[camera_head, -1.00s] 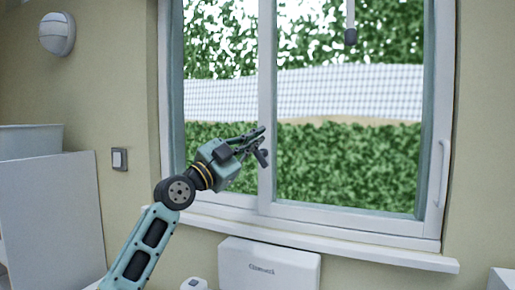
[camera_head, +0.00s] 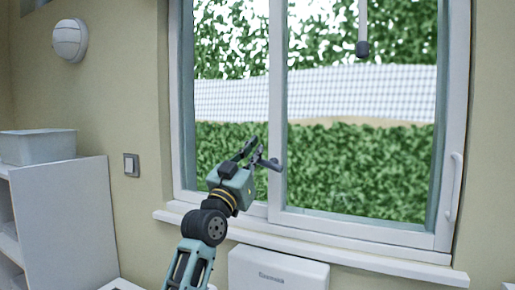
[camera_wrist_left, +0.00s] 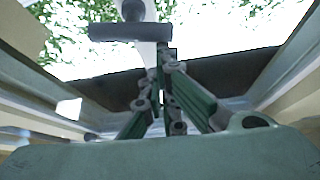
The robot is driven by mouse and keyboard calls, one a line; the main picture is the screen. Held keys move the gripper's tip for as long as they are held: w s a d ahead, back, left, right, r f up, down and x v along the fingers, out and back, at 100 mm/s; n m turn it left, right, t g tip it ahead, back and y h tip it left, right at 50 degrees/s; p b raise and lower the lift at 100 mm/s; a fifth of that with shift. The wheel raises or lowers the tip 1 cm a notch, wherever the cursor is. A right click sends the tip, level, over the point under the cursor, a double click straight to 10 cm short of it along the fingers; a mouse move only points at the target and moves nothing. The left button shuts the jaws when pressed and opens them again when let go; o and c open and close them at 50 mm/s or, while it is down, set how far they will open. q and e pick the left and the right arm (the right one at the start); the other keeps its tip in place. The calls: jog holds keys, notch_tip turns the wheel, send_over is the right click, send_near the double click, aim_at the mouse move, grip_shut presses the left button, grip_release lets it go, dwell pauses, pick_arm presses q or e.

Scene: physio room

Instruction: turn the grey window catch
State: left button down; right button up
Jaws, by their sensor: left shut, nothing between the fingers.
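The grey window catch (camera_head: 274,164) is a small dark bar with a rounded end on the white middle post of the window. In the left wrist view the catch (camera_wrist_left: 130,32) is a level grey bar with a round knob behind it, beyond the fingertips. My left gripper (camera_head: 257,147) is just left of the catch in the head view, fingers pointing up. It also shows in the left wrist view (camera_wrist_left: 163,68), shut with nothing between its fingers. Whether the fingers touch the catch I cannot tell. My right gripper is not in view.
A white sill (camera_head: 330,255) runs under the window, above a white box (camera_head: 278,270) on the wall. A white pull handle (camera_head: 453,187) is at the right frame. A rod with a dark end (camera_head: 362,48) hangs at the top. A shelf with a bin (camera_head: 38,147) stands left.

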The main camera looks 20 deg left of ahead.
pick_arm(q)
jog(key=shift+a+f+n+y+p, duration=0.1)
jog(key=shift+n+y+p, duration=0.25)
jog(key=shift+n+y, duration=0.4)
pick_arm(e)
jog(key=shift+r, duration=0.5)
pick_arm(q)
jog(key=shift+a+f+n+t+y, duration=0.1)
jog(key=shift+n+t+y, duration=0.2)
jog(key=shift+n, duration=0.45)
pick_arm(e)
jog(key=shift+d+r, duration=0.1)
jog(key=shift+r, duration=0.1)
